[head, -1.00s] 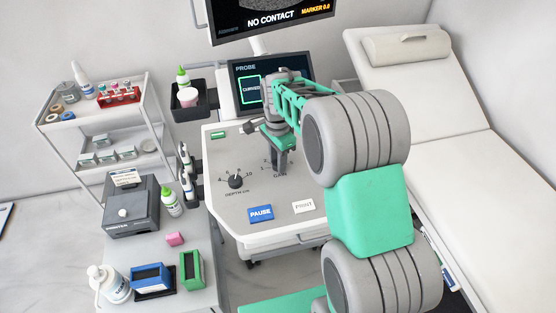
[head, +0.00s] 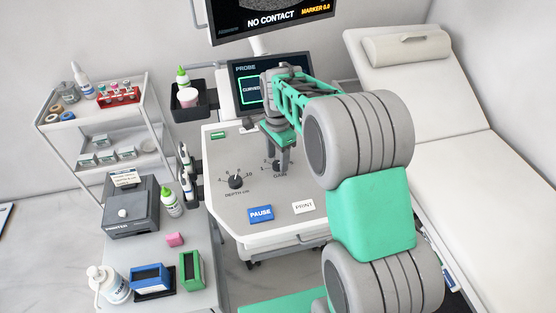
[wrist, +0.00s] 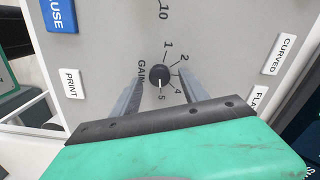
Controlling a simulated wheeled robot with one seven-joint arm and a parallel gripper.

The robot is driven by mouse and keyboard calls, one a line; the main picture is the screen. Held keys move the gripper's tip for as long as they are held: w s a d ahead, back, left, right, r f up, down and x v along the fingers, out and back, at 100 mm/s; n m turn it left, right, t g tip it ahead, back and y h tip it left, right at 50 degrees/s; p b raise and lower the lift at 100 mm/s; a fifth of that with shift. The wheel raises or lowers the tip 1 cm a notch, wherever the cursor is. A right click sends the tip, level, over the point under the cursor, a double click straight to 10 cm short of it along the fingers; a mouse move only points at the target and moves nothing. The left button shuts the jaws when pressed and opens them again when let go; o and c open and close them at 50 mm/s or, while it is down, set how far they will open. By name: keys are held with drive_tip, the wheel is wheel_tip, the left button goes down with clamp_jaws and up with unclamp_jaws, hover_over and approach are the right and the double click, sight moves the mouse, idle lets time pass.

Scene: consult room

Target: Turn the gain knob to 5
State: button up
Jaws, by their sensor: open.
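The gain knob (wrist: 160,75) is small, round and black on the grey console panel. In the wrist view its white mark points at the printed 5, towards my gripper's body. My gripper (wrist: 161,82) is open, with one finger on each side of the knob and a visible gap to it on both sides. In the head view my gripper (head: 283,160) hangs over the gain dial, and its fingers partly hide the gain knob (head: 276,167) and scale.
The depth knob (head: 235,182) is left of the gain dial. The blue PAUSE key (head: 261,213) and white PRINT key (head: 303,206) lie in front. The probe screen (head: 245,75) rises behind. The exam couch (head: 440,120) stands at the right.

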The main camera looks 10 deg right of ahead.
sight(278, 163)
wheel_tip(278, 163, up, 6)
drive_tip(key=shift+r+b, duration=0.25)
drive_tip(key=shift+b, duration=0.05)
drive_tip(key=s+r+n+t, duration=0.1)
drive_tip(key=s+n+t, duration=0.2)
drive_tip(key=s+n, duration=1.1)
drive_tip(key=s, duration=0.6)
drive_tip(key=shift+s, duration=0.15)
